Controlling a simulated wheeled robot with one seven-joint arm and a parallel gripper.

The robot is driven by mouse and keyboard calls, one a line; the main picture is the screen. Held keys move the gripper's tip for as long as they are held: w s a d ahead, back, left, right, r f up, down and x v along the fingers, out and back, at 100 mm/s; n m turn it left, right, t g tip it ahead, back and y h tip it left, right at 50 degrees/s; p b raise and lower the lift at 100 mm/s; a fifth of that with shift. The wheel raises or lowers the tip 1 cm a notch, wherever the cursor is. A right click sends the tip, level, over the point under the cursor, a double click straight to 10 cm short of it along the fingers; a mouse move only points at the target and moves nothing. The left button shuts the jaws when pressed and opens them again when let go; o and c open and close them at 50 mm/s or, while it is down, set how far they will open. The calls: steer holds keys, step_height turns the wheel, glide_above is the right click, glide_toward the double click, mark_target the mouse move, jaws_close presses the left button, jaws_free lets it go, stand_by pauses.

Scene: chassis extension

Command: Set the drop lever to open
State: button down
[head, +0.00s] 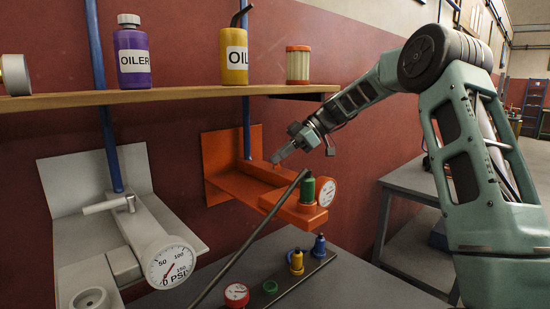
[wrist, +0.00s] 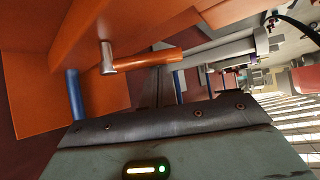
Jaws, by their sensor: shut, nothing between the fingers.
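An orange lever (wrist: 145,60) with a bare metal pivot shows in the wrist view, its handle pointing right across the orange bracket (wrist: 90,25). In the head view this orange bracket (head: 232,185) is on the red wall, and the lever there is mostly hidden by my gripper (head: 279,156). My gripper is shut and empty, its tips close to the orange lever; I cannot tell whether they touch it. A similar pale lever (head: 108,204) sits on the white bracket (head: 75,190) at left, its handle pointing left. No open or shut marks are readable.
The orange unit carries a green fitting (head: 326,191) and a small gauge (head: 327,193). A large pressure gauge (head: 170,263) is on the white unit. A shelf (head: 180,94) with oiler bottles hangs above. A dark rod (head: 255,237) slants across the front.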

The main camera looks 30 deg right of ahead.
steer(key=shift+d+f+n+g, duration=0.1)
steer(key=shift+d+n+g, duration=0.3)
steer(key=shift+n+g, duration=0.25)
steer(key=shift+d+n+b, duration=0.25)
steer(key=shift+b, duration=0.1)
steer(key=shift+d+b, duration=0.75)
steer(key=shift+b, duration=0.05)
steer(key=shift+d, duration=0.15)
steer(key=shift+w+a, duration=0.4)
steer(key=shift+a, duration=0.25)
steer(key=v, duration=1.2)
steer(key=shift+d+b, duration=0.2)
steer(key=shift+b, duration=0.2)
steer(key=shift+f, duration=0.1)
